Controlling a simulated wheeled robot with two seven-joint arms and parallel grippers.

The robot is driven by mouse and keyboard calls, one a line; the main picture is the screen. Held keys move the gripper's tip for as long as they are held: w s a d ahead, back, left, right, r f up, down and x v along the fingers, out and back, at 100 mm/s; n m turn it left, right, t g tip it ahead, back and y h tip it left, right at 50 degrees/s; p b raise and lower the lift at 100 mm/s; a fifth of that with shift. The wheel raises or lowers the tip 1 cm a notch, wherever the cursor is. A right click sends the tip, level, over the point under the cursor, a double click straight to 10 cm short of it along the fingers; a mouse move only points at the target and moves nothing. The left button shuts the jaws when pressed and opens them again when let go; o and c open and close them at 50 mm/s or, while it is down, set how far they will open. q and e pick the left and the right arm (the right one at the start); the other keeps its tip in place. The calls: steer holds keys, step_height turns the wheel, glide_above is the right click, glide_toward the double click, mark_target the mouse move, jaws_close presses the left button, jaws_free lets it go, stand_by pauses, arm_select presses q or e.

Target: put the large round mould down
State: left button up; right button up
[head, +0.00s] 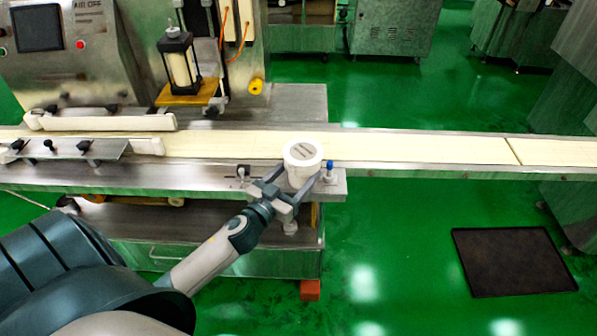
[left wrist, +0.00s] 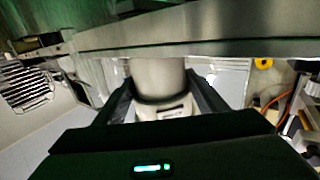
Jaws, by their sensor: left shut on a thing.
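The large round mould (head: 302,156) is a white round piece with a slotted top. It shows at the near edge of the conveyor in the head view. My left gripper (head: 293,184) comes from below left and is shut around its sides. In the left wrist view the white mould (left wrist: 158,78) sits between the two dark fingers of the left gripper (left wrist: 160,100). The mould looks upright. I cannot tell whether its underside touches the belt or the metal edge. My right gripper is in neither view.
A pale conveyor belt (head: 420,147) runs across the machine and is clear to the right. A blue-topped knob (head: 329,167) stands close to the mould's right side. Guide rails (head: 100,122) lie at left. A dark mat (head: 513,262) lies on the green floor.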

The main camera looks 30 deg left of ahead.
arm_select(q)
steer(key=o, duration=1.2)
steer(key=shift+o, duration=0.4)
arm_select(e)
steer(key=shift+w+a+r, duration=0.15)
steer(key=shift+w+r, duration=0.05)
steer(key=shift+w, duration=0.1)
